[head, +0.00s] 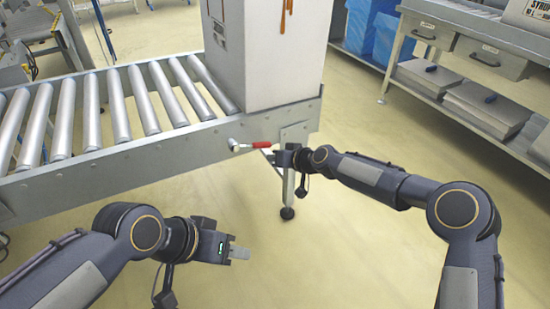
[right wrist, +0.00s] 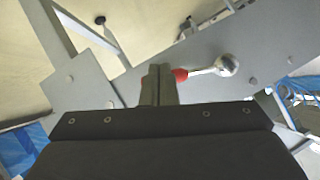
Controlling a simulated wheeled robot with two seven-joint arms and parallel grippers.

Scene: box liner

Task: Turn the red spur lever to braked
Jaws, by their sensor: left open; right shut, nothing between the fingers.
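The red spur lever (head: 262,145) is on the side rail of the roller conveyor, below the tall box. Its red grip points right and lies nearly level, with a silver ball end (head: 233,145) at its left. My right gripper (head: 274,157) is just below and right of the red grip. In the right wrist view its closed fingers (right wrist: 158,84) are empty and partly hide the red grip (right wrist: 180,75); whether they touch it I cannot tell. My left gripper (head: 240,253) is open and empty, low over the floor, well away from the lever.
A tall pale box (head: 268,55) stands at the conveyor's right end, above the lever. The grey side rail (head: 130,165) runs left from there, and a conveyor leg (head: 288,195) stands below the right gripper. A workbench (head: 470,50) is at the right; floor between is clear.

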